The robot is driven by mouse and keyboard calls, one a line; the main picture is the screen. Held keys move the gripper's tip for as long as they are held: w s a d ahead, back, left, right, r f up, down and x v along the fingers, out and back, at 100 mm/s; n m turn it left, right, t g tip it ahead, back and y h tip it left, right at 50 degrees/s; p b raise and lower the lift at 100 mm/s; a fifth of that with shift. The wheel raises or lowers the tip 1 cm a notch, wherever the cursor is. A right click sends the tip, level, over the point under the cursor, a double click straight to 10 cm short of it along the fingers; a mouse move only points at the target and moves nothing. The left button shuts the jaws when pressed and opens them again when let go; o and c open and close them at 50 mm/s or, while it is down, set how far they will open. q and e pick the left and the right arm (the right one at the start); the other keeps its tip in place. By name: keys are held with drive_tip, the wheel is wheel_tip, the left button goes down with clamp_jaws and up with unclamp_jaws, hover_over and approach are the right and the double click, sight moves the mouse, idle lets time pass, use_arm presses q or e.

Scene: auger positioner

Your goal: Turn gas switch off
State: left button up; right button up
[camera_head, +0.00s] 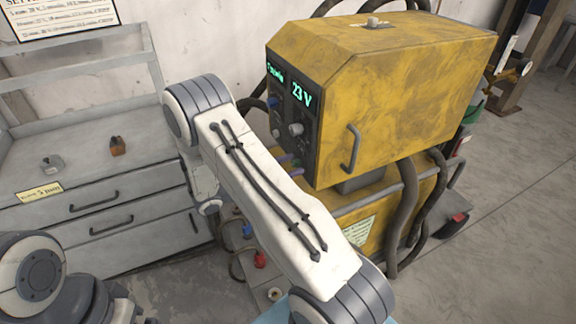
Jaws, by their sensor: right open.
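A yellow machine (410,90) stands right of centre. I cannot tell which control is the gas switch. My right arm crosses in front of the machine from the bottom and hides part of its lower front. My right gripper (209,206) is at the arm's far end, left of the panel and apart from it. It is open, but its fingers are mostly hidden. My left gripper is not in view; only left arm links show.
A grey drawer cabinet (110,165) stands left, with two small objects on top. Red (260,260) and blue (247,231) fittings with hoses sit low behind my right arm. Thick hoses (405,210) hang beside the machine. Open floor (500,240) lies to the right.

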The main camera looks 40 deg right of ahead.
clamp_jaws()
drive_tip(key=n+p, duration=0.4)
drive_tip(key=n, duration=0.4)
drive_tip(key=n+g+y+p, duration=0.1)
drive_tip(key=n+p, duration=0.4)
drive_tip(key=n, duration=0.4)
drive_tip(key=shift+w+r, duration=0.15)
drive_tip(key=shift+p, duration=0.3)
idle(0.5)
unclamp_jaws()
